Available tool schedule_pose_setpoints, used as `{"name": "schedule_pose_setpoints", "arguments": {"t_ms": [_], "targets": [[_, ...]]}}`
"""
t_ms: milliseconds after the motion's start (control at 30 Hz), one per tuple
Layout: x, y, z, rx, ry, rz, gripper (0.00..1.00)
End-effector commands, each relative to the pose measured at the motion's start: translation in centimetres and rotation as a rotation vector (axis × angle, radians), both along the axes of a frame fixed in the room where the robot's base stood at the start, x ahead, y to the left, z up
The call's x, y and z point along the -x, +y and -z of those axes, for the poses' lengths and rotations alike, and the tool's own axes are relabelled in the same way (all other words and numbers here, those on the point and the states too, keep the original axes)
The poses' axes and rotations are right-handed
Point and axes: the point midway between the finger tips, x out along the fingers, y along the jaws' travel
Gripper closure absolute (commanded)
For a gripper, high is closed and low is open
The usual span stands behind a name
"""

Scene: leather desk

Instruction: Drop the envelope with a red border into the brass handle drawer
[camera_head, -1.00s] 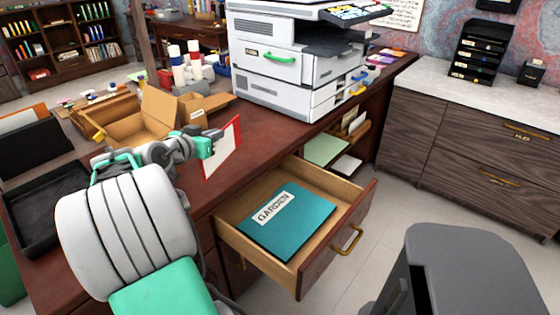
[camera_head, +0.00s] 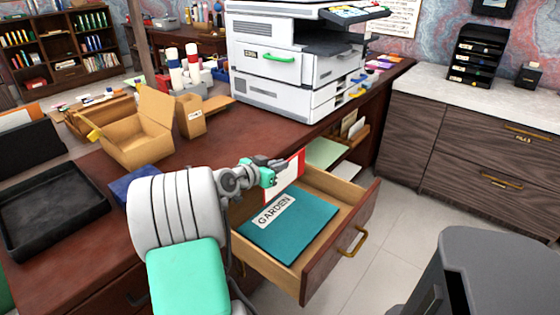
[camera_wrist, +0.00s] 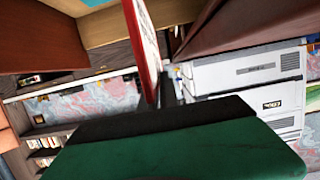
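The envelope with a red border (camera_head: 287,181) is white with a red edge and hangs upright from my gripper (camera_head: 278,166). My gripper is shut on it and holds it over the back left part of the open drawer. In the wrist view the envelope (camera_wrist: 148,45) shows nearly edge-on between the fingers. The drawer (camera_head: 340,225) is pulled out and has a brass handle (camera_head: 352,243) on its front. A teal folder labelled GARDEN (camera_head: 295,232) lies inside it. The envelope covers part of the drawer's back edge.
A white printer (camera_head: 290,65) stands on the desk behind the drawer. An open cardboard box (camera_head: 140,135) and a black tray (camera_head: 50,210) sit on the desk at left. A dark grey bin-like object (camera_head: 500,275) stands at the lower right, in front of the drawer.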

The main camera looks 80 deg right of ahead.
Motion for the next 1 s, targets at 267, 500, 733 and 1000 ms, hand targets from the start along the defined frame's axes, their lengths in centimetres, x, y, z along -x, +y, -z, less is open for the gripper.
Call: {"name": "schedule_pose_setpoints", "arguments": {"t_ms": [267,500,733,1000], "targets": [[0.0,0.0,0.5,0.003,-0.001,0.0,1.0],[0.0,0.0,0.5,0.001,-0.001,-0.001,0.78],[0.0,0.0,0.5,0.001,-0.001,-0.001,0.7],[-0.9,1.6,-0.2,0.003,-0.001,-0.004,0.7]]}}
